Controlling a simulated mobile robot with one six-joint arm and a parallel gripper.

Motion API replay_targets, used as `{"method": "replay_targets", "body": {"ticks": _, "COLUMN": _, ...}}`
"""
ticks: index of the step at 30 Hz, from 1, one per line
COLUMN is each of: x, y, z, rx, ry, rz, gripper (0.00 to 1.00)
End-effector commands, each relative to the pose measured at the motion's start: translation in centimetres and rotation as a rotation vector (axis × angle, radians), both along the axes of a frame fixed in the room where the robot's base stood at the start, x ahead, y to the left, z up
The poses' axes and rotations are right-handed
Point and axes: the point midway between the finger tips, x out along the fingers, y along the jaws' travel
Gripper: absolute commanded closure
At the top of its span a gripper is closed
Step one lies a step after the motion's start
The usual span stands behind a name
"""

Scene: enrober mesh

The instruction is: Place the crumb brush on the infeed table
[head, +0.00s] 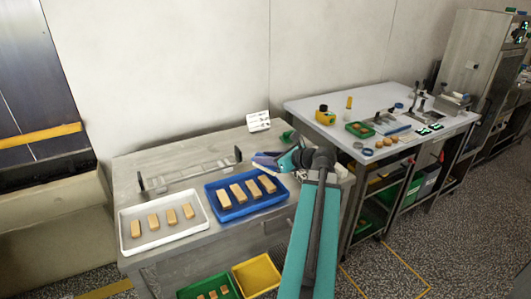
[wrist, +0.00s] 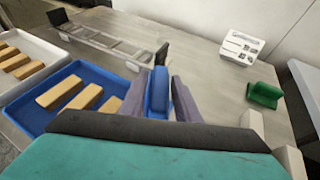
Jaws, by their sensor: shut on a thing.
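My gripper (head: 272,160) is above the steel table (head: 150,265), near the right end of the blue tray. In the wrist view its two purple-grey fingers (wrist: 160,88) are shut on a blue piece (wrist: 157,95), which looks like the handle of the crumb brush. In the head view a pale strip, perhaps bristles, shows beside the fingers; most of the brush is hidden. I cannot tell whether it touches the table. The steel table bears trays and a low metal frame (head: 190,176), which also shows in the wrist view (wrist: 100,40).
A blue tray (head: 240,212) and a white tray (head: 135,253) hold tan bars. A printed card (head: 259,121) and a green item (wrist: 263,95) lie towards the back right. Bare steel shows between frame and card. A white-topped table (head: 310,106) stands to the right.

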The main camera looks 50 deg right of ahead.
Motion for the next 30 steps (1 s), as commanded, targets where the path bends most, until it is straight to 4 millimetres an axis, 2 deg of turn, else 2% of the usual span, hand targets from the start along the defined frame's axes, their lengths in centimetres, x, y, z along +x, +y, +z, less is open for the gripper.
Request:
{"method": "replay_targets", "body": {"ticks": 18, "x": 4.8, "y": -5.2, "z": -0.5, "rx": 0.000, "ry": 0.000, "rz": 0.002, "gripper": 0.95}}
{"method": "replay_targets", "body": {"ticks": 24, "x": 5.7, "y": -6.1, "z": -0.7, "rx": 0.000, "ry": 0.000, "rz": 0.002, "gripper": 0.95}}
{"method": "replay_targets", "body": {"ticks": 30, "x": 5.7, "y": -6.2, "z": -0.8, "rx": -0.001, "ry": -0.001, "rz": 0.001, "gripper": 0.95}}
